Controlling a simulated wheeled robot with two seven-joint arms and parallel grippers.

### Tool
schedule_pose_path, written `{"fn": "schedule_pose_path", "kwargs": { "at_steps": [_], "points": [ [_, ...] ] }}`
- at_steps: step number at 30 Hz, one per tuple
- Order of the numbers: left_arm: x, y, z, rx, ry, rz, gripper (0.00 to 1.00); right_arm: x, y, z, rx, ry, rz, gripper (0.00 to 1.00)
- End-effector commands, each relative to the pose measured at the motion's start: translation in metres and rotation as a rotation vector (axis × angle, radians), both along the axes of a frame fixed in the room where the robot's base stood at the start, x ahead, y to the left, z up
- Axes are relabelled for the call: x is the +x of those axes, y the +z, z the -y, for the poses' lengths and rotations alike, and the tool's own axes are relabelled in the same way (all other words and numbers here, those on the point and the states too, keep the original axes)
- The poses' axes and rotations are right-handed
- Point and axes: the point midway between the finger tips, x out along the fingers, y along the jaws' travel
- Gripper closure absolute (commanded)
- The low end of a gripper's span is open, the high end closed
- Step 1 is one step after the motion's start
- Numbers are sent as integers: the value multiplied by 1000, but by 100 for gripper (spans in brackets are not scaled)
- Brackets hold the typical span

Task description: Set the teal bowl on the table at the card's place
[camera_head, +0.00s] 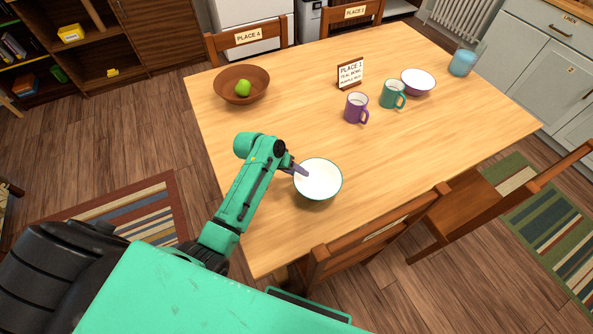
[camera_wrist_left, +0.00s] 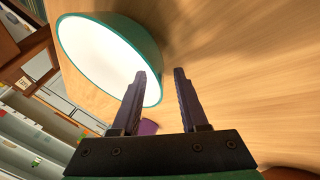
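The teal bowl (camera_head: 318,180), white inside with a teal rim and outside, is upright at the table's near side. My left gripper (camera_head: 298,169) is at its left rim. In the left wrist view the two fingers (camera_wrist_left: 160,72) stand apart, with one over the inside of the bowl (camera_wrist_left: 100,55) and one outside its wall. A gap shows beside the wall. The card (camera_head: 350,74) stands near the middle of the table (camera_head: 270,140); it reads "PLACE 1" and "TEAL BOWL", and the lowest line is too small to read. My right gripper is out of view.
A purple mug (camera_head: 356,108), a teal mug (camera_head: 392,94) and a purple-rimmed bowl (camera_head: 418,81) stand right of the card. A wooden bowl (camera_head: 232,85) with a green apple is at the far left, a blue glass (camera_head: 464,62) far right. Labelled chairs surround the table.

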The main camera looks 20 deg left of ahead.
Motion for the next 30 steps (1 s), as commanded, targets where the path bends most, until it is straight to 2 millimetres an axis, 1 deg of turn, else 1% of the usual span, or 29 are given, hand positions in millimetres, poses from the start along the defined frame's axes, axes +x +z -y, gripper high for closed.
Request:
{"fn": "schedule_pose_path", "kwargs": {
  "at_steps": [6, 10, 14, 18, 22, 25, 30],
  "points": [
    [0, 1, 0, 0, 0, 0, 57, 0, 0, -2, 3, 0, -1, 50],
    [-3, 9, -4, 1, 1, 1, 57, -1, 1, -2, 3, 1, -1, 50],
    [-11, 30, -15, 2, 1, 2, 57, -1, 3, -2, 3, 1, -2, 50],
    [-23, 60, -31, 1, 1, 4, 57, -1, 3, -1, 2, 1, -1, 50],
    [-34, 85, -43, 0, 0, 2, 57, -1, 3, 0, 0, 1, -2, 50],
    [-39, 97, -49, 0, 0, 1, 57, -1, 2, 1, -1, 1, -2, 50],
    [-42, 102, -52, 0, -1, 0, 57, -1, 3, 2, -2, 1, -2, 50]
  ]
}}
